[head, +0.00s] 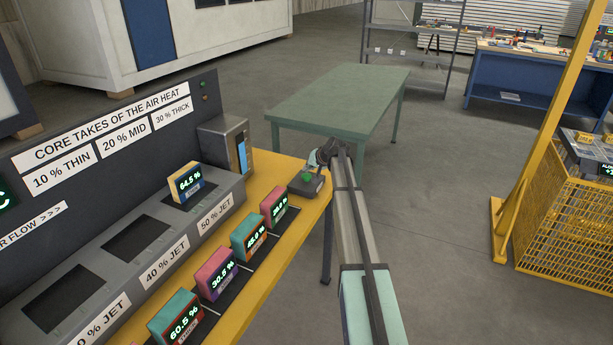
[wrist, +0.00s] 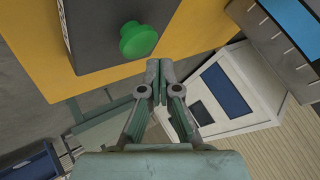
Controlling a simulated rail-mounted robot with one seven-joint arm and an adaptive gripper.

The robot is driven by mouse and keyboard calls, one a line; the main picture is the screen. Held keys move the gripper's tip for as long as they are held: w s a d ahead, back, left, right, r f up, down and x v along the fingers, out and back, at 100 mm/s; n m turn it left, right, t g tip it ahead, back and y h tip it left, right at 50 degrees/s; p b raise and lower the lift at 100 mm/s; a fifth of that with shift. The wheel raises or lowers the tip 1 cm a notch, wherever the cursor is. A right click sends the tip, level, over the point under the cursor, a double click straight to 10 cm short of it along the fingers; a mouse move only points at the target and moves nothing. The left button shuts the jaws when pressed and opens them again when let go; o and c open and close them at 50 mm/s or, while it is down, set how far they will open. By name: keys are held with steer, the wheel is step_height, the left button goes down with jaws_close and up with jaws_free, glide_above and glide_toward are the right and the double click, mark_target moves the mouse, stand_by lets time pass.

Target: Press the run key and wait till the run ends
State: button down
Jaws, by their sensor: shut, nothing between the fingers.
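The run key is probably the green round button (head: 306,177) on a dark box (head: 303,188) at the far end of the yellow bench (head: 270,248). The green button (wrist: 138,40) also shows large in the wrist view, on top of its dark box. My gripper (head: 324,158) is shut and empty, with its fingertips (wrist: 158,70) just beside the button. In the wrist view a small gap shows between the tips and the button. A yellow-edged block (head: 186,183) reading 64.5 % sits at the 50 % JET slot.
Several teal and pink blocks with readouts, such as the pink one (head: 217,273), stand along the bench. The 40 % JET slot (head: 137,240) is empty. A green table (head: 345,100) lies beyond.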

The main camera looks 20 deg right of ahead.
mark_target(308, 175)
steer(key=shift+f, duration=0.1)
stand_by(0.3)
steer(key=shift+f+b, duration=0.35)
steer(key=shift+b, duration=0.05)
steer(key=shift+f+b, duration=0.35)
steer(key=shift+f, duration=0.25)
stand_by(0.8)
steer(key=shift+r, duration=1)
steer(key=shift+r+p, duration=0.2)
steer(key=shift+p, duration=0.1)
steer(key=shift+r+p, duration=0.75)
steer(key=shift+r, duration=1.6)
